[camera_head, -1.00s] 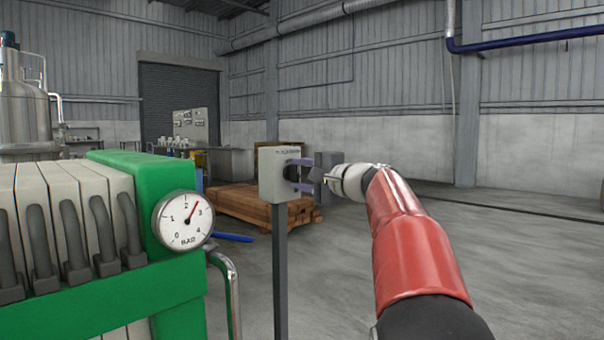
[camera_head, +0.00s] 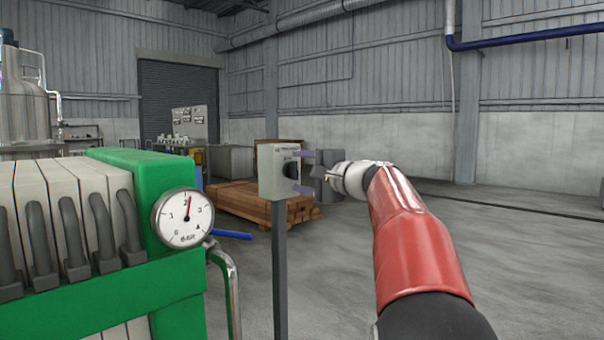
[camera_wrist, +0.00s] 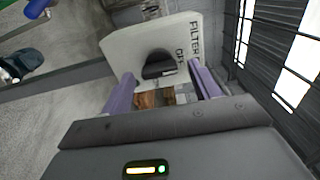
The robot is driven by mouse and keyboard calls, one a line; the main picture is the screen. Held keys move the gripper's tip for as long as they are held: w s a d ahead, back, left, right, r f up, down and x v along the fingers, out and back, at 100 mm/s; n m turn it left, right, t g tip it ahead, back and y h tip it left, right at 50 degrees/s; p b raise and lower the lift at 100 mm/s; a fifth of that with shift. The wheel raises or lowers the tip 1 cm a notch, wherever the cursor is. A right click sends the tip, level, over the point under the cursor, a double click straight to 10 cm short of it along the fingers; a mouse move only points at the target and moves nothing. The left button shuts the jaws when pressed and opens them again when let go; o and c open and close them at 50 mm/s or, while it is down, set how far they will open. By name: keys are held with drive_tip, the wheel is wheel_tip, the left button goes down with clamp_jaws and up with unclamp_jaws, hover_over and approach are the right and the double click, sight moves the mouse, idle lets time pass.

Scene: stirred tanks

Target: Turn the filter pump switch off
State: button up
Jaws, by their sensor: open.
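The filter pump switch is a pale grey box (camera_head: 267,182) on a thin post, with a black knob (camera_head: 289,171) on its face. In the wrist view the knob (camera_wrist: 158,66) sits beside an "OFF" mark, and its ridge appears to run toward that mark. Part of the "FILTER" label shows along the box edge (camera_wrist: 194,28). My gripper (camera_head: 301,171) is open at the box front. Its purple fingers are apart, one above and one below the knob in the head view. In the wrist view my gripper (camera_wrist: 160,76) holds nothing; whether a finger touches the knob I cannot tell.
A green filter press (camera_head: 135,180) with a round pressure gauge (camera_head: 184,218) reading about 2 bar stands at the left. A bent metal pipe (camera_head: 228,275) runs between it and the post. Stacked timber (camera_head: 245,205) lies behind the box. The floor at right is clear.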

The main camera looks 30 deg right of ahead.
drive_tip(key=b+v, duration=0.1)
drive_tip(key=v, duration=0.6)
drive_tip(key=shift+s, duration=0.2)
drive_tip(key=shift+d, duration=0.1)
drive_tip(key=s+a+f+n+g+h+p, duration=0.1)
drive_tip(key=s+a+f+n+g, duration=0.25)
drive_tip(key=a+f, duration=0.45)
drive_tip(key=s+a+f+n+g, duration=0.25)
drive_tip(key=s+a+f, duration=0.25)
drive_tip(key=a, duration=0.5)
drive_tip(key=s+a+f+n+g+h+p, duration=0.1)
drive_tip(key=s+a+f+n+g+h, duration=0.2)
drive_tip(key=s+f, duration=1.6)
drive_tip(key=n+g+h, duration=0.2)
drive_tip(key=n, duration=0.3)
drive_tip(key=shift+s+a+f+p, duration=0.2)
drive_tip(key=shift+s+a+p, duration=0.05)
drive_tip(key=shift+p, duration=0.05)
